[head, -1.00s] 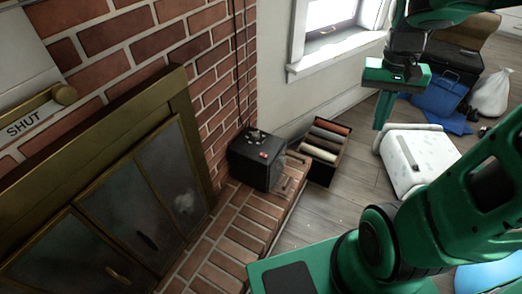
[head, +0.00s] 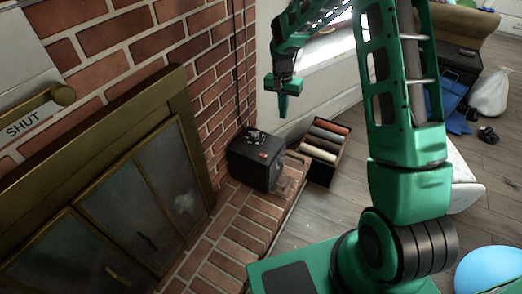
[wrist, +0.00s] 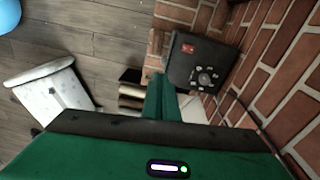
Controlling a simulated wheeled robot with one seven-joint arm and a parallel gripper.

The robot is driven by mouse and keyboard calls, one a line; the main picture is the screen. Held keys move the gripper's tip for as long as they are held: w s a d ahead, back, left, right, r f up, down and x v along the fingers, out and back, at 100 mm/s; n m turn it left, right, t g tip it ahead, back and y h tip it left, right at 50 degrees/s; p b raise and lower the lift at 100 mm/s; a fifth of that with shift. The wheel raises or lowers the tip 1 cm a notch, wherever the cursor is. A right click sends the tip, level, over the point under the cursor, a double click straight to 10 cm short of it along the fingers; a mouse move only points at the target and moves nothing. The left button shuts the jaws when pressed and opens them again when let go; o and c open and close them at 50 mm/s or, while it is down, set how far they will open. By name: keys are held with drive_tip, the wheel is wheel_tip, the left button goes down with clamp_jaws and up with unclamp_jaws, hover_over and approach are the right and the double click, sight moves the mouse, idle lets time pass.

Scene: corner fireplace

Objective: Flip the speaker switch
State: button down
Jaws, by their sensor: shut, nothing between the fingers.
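The speaker (head: 256,160) is a black box on the brick hearth, against the brick wall.
A dark crate of rolled items (head: 323,150) stands right of the speaker. A fireplace with a brass frame (head: 188,128) is at left. A white box (wrist: 48,92) and a blue ball (head: 489,270) are on the floor. Grey floorboards (head: 300,240) are clear in front of the hearth.

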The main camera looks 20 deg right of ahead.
drive_tip(key=w+a+f+m, duration=0.1)
drive_tip(key=w+a+f, duration=0.4)
drive_tip(key=f, duration=0.5)
drive_tip(key=shift+a+f+y, duration=0.15)
drive_tip(key=shift+a+y, duration=0.25)
drive_tip(key=shift+a, duration=0.65)
